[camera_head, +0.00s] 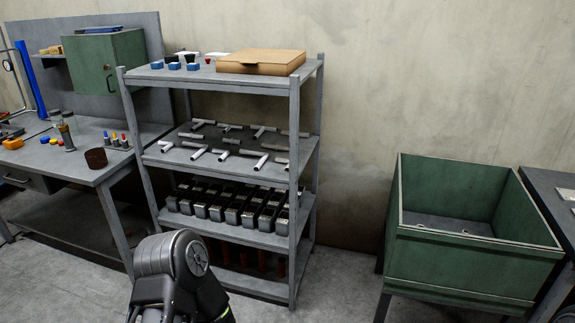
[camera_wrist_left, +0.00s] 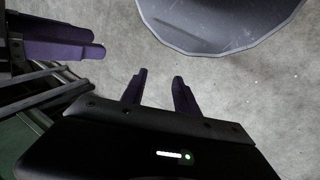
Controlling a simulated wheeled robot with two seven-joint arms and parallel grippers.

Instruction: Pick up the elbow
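Several short white-grey pipe pieces (camera_head: 199,153) lie in rows on the second shelf of the grey rack (camera_head: 295,200). Some look bent or branched; they are too small to tell which is the elbow. My left gripper (camera_wrist_left: 158,77) shows in the left wrist view with its two dark fingers apart and nothing between them, above bare floor. Another pair of purple-dark fingers, which looks like my right gripper (camera_wrist_left: 98,42), shows at the upper left of that view; its opening is unclear. Neither gripper's fingers show in the head view.
A cardboard box (camera_head: 262,61) and small blue parts (camera_head: 173,65) are on the rack's top. Dark metal blocks (camera_head: 233,212) fill the third shelf. A workbench (camera_head: 80,165) stands left, a green bin (camera_head: 470,272) right. Floor between rack and bin is clear.

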